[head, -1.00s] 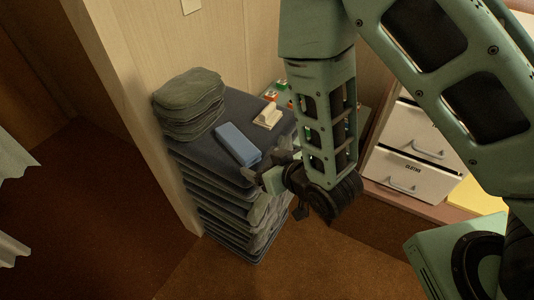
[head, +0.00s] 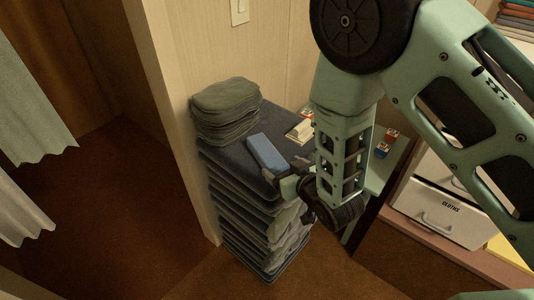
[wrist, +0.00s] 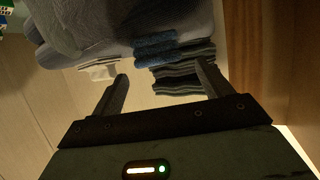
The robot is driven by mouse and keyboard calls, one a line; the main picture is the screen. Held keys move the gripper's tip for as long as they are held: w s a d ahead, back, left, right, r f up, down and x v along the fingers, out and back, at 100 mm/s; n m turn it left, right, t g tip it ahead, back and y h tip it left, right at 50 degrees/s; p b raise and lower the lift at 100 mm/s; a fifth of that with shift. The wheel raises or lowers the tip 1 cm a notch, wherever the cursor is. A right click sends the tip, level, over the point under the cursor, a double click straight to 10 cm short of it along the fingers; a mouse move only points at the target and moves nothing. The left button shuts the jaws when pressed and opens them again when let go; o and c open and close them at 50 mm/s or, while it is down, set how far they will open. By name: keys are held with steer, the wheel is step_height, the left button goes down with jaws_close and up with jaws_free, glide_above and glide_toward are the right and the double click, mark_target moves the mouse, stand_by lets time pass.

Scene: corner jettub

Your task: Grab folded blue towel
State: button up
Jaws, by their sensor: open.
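The folded blue towel (head: 266,152) lies flat on top of a tall stack of dark grey-blue towels (head: 230,161). In the wrist view, its blue edge (wrist: 155,46) shows above the gap between my fingers, beyond their tips. My gripper (head: 273,177) is at the near right end of the blue towel, close to the stack's front edge. In the wrist view, my gripper (wrist: 160,84) is open with nothing between its fingers. I cannot tell whether a finger touches the towel.
A pile of grey-green cloths (head: 226,112) stands behind left of the blue towel. A small cream item (head: 301,130) lies behind it. Small boxes (head: 383,149) sit on a green surface at right, near a white drawer (head: 441,212). A wall edge (head: 170,110) borders the stack's left.

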mark_target(276, 163)
steer(key=shift+p+x, duration=0.85)
steer(key=shift+x, duration=2.85)
steer(key=c, duration=1.1)
